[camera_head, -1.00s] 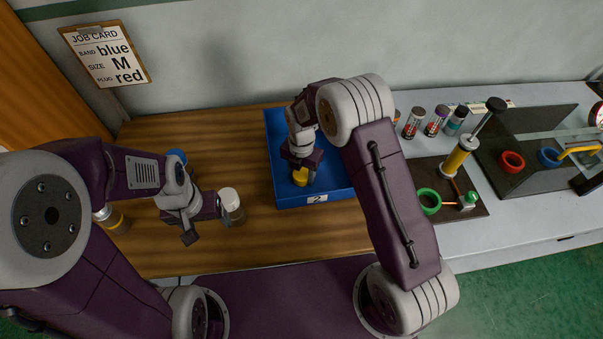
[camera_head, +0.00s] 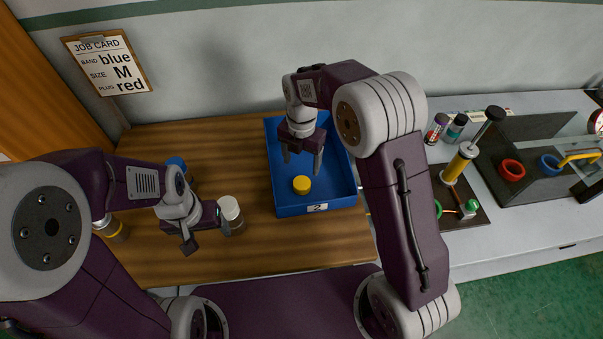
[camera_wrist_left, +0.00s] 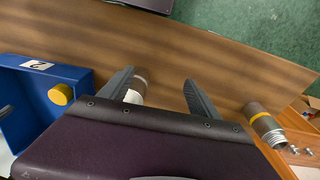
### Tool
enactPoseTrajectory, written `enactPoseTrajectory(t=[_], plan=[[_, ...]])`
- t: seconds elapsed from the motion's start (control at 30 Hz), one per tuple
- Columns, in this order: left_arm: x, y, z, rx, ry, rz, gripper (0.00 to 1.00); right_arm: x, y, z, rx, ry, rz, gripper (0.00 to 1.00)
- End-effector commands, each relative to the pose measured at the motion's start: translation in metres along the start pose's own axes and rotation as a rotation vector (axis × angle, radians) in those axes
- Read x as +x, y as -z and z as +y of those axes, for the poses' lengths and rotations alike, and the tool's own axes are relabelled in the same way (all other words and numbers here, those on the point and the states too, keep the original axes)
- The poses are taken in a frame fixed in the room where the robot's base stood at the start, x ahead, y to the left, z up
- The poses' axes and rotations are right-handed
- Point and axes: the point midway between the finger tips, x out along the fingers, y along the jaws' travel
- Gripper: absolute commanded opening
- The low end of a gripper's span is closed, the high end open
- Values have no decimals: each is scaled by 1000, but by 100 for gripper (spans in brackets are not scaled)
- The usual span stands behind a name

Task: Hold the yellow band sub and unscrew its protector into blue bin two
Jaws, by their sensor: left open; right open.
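The yellow band sub (camera_head: 112,229) is at the left of the wooden bench, partly behind my left arm. In the left wrist view the yellow band sub (camera_wrist_left: 260,114) lies with bare silver threads at one end. A yellow protector (camera_head: 302,185) lies in blue bin two (camera_head: 318,208); it also shows in the left wrist view (camera_wrist_left: 61,94). My left gripper (camera_head: 207,233) is open and empty, beside a white-ended sub (camera_head: 230,210). My right gripper (camera_head: 302,163) is open above the bin, just behind the protector and apart from it.
A blue-ended piece (camera_head: 177,165) stands behind my left wrist. A job card (camera_head: 107,64) hangs on the wall. Bottles (camera_head: 437,128), a yellow pump (camera_head: 459,162) and red (camera_head: 511,170) and blue rings stand at right. The bench front is clear.

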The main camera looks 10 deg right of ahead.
Motion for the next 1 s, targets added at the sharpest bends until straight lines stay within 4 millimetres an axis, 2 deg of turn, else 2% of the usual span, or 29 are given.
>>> enactPoseTrajectory(t=[0.13, 0.37, 0.47, 0.57, 0.77, 0.9, 1.0], plan=[[0, 0, 0, 0, 0, 0, 72, -13, 0, 0, 0, 0, 0, 71], [0, 0, 0, 0, 0, 0, 72, -14, 0, 0, 1, 1, 1, 71], [0, 0, 0, 0, 0, 0, 72, -14, 1, -7, 79, -2, -1, 71], [0, 0, 0, 0, 0, 0, 72, -15, 4, -27, 349, -12, -3, 71], [0, 0, 0, 0, 0, 0, 72, -10, 22, -89, 1176, -52, 0, 71], [0, 0, 0, 0, 0, 0, 72, -3, 43, -131, 1756, -83, 16, 71], [0, 0, 0, 0, 0, 0, 72, 2, 59, -156, 2110, -103, 33, 71]])
